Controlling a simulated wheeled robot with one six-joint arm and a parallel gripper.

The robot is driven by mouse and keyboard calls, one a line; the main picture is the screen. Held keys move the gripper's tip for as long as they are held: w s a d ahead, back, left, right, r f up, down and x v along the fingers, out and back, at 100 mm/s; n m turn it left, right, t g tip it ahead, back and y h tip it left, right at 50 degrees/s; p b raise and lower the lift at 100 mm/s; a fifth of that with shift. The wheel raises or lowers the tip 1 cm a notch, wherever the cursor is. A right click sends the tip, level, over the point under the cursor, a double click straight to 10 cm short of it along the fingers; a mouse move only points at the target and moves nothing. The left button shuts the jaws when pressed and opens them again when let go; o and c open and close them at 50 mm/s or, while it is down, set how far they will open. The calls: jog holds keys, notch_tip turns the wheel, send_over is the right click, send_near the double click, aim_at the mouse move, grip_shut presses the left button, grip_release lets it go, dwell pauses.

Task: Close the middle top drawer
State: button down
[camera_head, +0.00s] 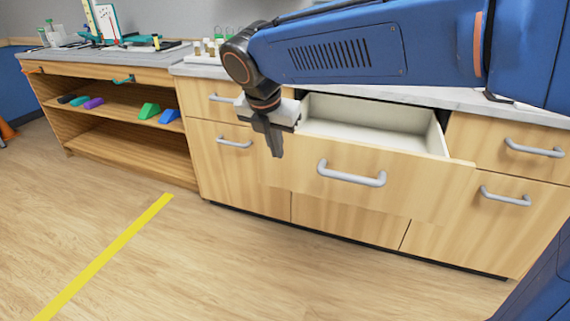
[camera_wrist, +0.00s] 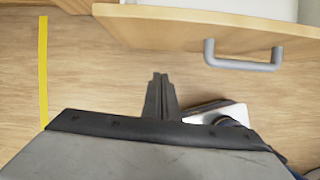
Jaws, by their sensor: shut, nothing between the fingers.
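The middle top drawer (camera_head: 310,183) is pulled out from the wooden cabinet. Its white inside (camera_head: 370,125) shows and looks empty. Its grey bar handle (camera_head: 351,174) is on the front panel. My gripper (camera_head: 276,150) is shut and empty, pointing down near the left end of the drawer front. In the wrist view the shut fingers (camera_wrist: 160,85) are below the drawer front (camera_wrist: 180,28) in the picture, apart from it, and left of the handle (camera_wrist: 243,62). In the head view my arm hides part of the counter above the drawer.
The left top drawer (camera_head: 215,100) and right top drawer (camera_head: 530,150) are shut. An open shelf unit (camera_head: 110,140) with colored blocks stands at the left. A yellow stripe (camera_head: 105,257) marks the clear wooden floor in front.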

aim_at(282, 161)
jog(key=shift+n, duration=0.5)
jog(key=x, duration=0.3)
jog(key=w+x, duration=0.1)
jog(key=x, duration=0.3)
jog(key=w+x, duration=0.1)
jog(key=x, duration=0.2)
jog(key=shift+w+a, duration=0.25)
jog(key=shift+w, duration=0.05)
jog(key=shift+w+d, duration=0.2)
jog(key=shift+w, duration=0.45)
jog(key=shift+w, duration=0.1)
jog(key=w+d, duration=0.3)
jog(key=w, duration=0.8)
jog(key=w+d, duration=0.4)
jog(key=w, duration=0.7)
jog(key=w+d, duration=0.4)
jog(key=w, duration=0.8)
